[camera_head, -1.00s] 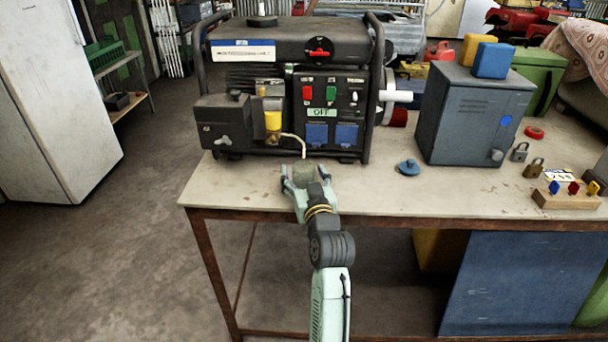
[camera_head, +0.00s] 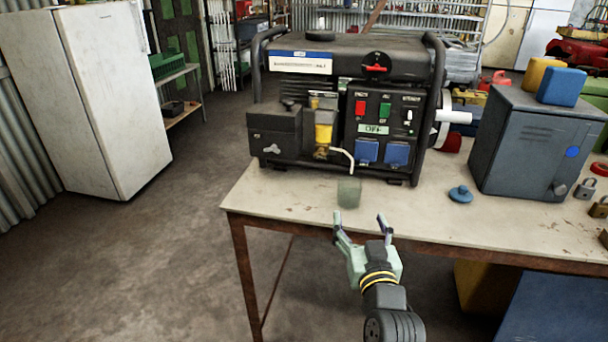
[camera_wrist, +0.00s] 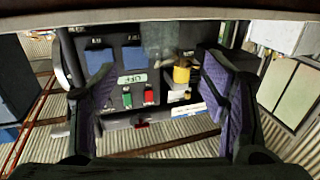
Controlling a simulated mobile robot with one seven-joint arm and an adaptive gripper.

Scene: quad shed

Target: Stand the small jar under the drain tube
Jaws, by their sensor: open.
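The small jar (camera_head: 349,193) is greenish and see-through. It stands upright on the bench top in front of the generator, and it shows as a blurry clear shape in the wrist view (camera_wrist: 159,40). The pale drain tube (camera_head: 344,157) curves out beside the yellow cup, and its end hangs at or just above the jar's mouth. I cannot tell whether it is exactly over the mouth. My gripper (camera_head: 362,222) is open and empty, in front of the jar and apart from it. Both fingers also show spread in the wrist view (camera_wrist: 156,78).
The generator (camera_head: 350,65) fills the back of the bench (camera_head: 290,205). A blue lid-like knob (camera_head: 460,195) lies to the right of the jar. A grey metal cabinet (camera_head: 530,145) stands further right, with padlocks beyond it. The bench is clear left of the jar.

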